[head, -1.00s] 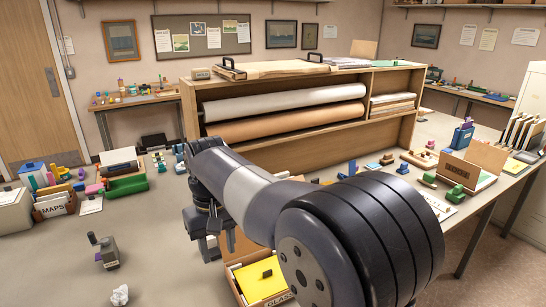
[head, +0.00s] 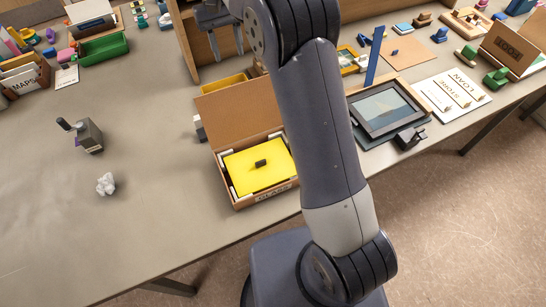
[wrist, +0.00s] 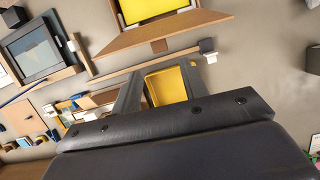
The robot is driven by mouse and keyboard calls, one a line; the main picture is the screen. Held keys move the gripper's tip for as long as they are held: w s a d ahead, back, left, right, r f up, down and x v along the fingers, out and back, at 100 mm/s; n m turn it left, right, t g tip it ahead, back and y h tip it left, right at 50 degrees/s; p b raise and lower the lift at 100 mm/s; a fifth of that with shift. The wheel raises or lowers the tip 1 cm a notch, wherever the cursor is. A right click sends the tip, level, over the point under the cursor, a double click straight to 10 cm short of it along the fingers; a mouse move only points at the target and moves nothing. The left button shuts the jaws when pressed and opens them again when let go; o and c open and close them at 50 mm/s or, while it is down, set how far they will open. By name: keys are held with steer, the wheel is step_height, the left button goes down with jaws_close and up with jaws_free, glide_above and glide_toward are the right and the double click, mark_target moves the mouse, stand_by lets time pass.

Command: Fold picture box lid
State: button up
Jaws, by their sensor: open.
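The picture box (head: 236,200) is a brown box marked GLASS at the table's front edge.
A framed picture (head: 385,107) and a blue upright strip (head: 375,55) stand right of the box. A yellow tray (head: 225,83) lies behind the lid. A grey tool (head: 88,136) and crumpled paper (head: 106,184) lie left, with clear table between.

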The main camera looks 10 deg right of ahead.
mark_target(236, 84)
steer(key=shift+x, duration=3.75)
steer(key=shift+f, duration=0.3)
steer(key=c, duration=0.7)
